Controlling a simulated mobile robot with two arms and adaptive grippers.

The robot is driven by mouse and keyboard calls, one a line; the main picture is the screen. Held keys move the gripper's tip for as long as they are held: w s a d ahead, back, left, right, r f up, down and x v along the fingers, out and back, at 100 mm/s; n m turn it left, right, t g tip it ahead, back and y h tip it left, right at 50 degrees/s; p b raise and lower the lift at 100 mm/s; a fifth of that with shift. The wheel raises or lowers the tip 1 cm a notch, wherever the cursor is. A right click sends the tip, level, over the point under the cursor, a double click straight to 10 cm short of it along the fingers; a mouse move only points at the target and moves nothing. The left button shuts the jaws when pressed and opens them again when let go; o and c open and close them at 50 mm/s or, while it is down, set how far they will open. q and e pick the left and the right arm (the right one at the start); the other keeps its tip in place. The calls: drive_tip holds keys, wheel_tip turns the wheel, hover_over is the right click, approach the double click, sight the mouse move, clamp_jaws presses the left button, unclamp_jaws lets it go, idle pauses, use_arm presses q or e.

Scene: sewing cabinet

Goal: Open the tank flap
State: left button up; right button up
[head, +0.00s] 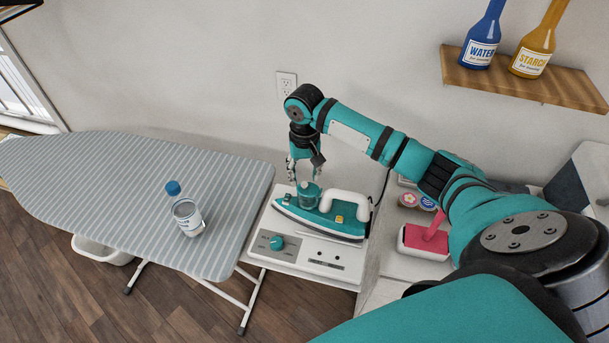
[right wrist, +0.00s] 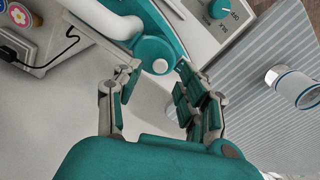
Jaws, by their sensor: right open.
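A teal and white iron (head: 335,222) rests on a white control base (head: 305,252), its nose pointing left. A teal rounded tank part (head: 309,197) stands up near the front of the iron; I take it for the tank with its flap. My left gripper is not in view.
A pink item on a white tray (head: 428,240) stands right of the iron. A shelf (head: 530,80) with bottles is above. A cord runs behind the iron.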

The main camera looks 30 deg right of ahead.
sight(308, 187)
drive_tip(key=shift+f, duration=1.35)
clamp_jaws()
